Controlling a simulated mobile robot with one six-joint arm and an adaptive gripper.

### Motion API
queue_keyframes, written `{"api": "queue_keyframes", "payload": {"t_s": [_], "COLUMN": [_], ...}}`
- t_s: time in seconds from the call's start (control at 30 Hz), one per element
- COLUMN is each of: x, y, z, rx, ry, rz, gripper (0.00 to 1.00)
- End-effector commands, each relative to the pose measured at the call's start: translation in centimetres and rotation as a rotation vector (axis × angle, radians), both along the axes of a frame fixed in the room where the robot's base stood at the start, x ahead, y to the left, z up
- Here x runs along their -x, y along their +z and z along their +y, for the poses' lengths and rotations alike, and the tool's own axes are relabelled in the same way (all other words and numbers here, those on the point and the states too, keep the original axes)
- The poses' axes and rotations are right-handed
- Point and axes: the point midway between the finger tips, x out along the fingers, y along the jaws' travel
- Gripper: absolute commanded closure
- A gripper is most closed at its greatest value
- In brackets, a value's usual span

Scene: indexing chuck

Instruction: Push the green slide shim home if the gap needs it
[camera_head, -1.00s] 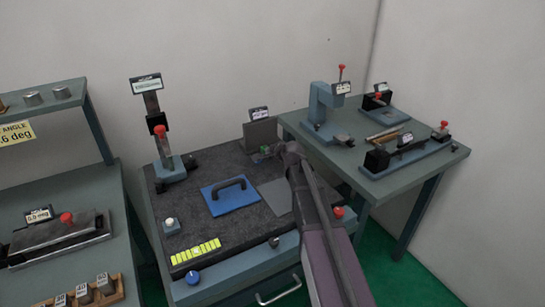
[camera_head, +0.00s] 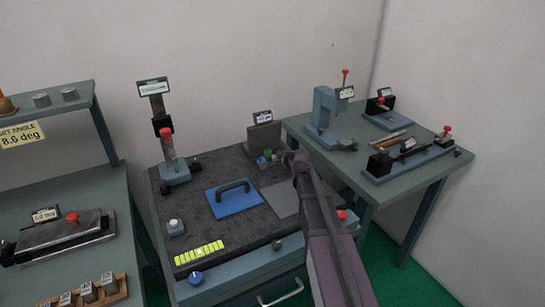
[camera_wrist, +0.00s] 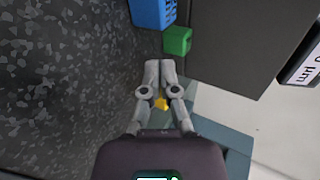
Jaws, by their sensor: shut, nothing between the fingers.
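The green shim (camera_wrist: 177,40) is a small green block beside the dark grey block in the wrist view. A blue block (camera_wrist: 152,12) sits just beyond it. The gap's size cannot be read.
A dark speckled plate (camera_head: 200,210) covers the bench, with a blue handled plate (camera_head: 235,197) left of my arm. A small display (camera_head: 262,117) tops the grey block. A yellow piece (camera_wrist: 160,103) shows between my fingers. A post gauge (camera_head: 163,125) stands at the back left.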

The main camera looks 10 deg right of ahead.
Motion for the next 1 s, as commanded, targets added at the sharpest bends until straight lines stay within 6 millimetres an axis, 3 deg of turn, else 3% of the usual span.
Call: {"api": "queue_keyframes", "payload": {"t_s": [0.5, 0.7, 1.0], "x": [7.1, 8.3, 8.5], "y": [4.3, 5.0, 5.0], "z": [-2.3, -2.7, -2.8], "rx": [0.001, 0.000, 0.001], "ry": [-0.002, -0.001, 0.000], "rz": [0.001, 0.000, 0.000], "gripper": [1.00, 1.00, 1.00]}}
